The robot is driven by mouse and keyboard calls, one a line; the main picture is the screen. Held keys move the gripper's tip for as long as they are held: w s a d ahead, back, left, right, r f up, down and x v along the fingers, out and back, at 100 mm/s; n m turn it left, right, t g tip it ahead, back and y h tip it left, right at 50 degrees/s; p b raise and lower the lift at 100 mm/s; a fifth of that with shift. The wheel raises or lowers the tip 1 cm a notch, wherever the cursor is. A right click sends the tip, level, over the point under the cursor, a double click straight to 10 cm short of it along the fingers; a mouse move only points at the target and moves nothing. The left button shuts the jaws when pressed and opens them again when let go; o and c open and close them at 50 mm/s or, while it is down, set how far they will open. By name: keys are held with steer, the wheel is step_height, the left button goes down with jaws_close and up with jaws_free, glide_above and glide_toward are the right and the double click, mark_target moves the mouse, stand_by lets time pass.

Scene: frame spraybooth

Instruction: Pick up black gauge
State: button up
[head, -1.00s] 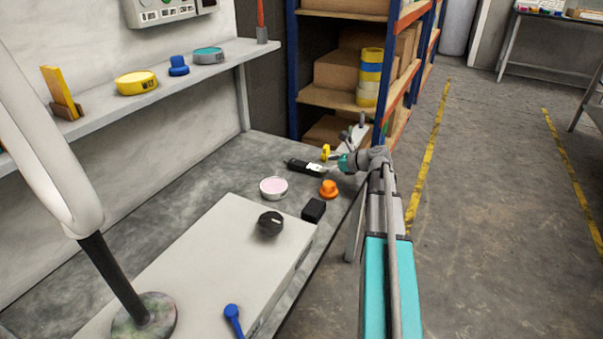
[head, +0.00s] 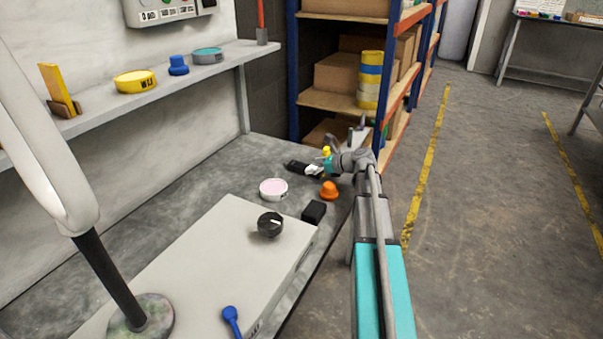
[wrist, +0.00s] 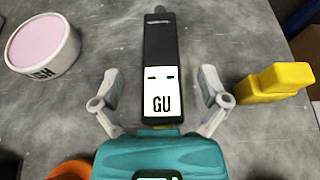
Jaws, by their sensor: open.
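In the head view the gauge (head: 296,164) is near the bench's far right part, partly hidden by my gripper (head: 318,169). In the wrist view my gripper (wrist: 160,93) is open, one finger on each side of the white end, with visible gaps. I cannot tell whether the fingers are down at bench height.
A yellow object (wrist: 275,84) lies close to the right finger. A round pink-topped tin (wrist: 42,43) is on the left. An orange knob-like piece (head: 329,190) and a black block (head: 314,211) stand nearer. A black knob (head: 270,224) sits on the pale box (head: 200,260).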

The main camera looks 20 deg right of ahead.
mark_target(309, 167)
steer(key=shift+x, duration=0.95)
jaws_close()
stand_by(0.3)
step_height(309, 167, up, 3)
steer(key=p, duration=0.3)
steer(key=shift+r, duration=0.15)
steer(key=s+a+r+p, duration=0.1)
steer(key=s+r+p, duration=0.8)
steer(key=s, duration=0.5)
steer(key=shift+a+r+p, duration=0.25)
steer(key=shift+r+p, duration=0.05)
steer(key=shift+r, duration=0.05)
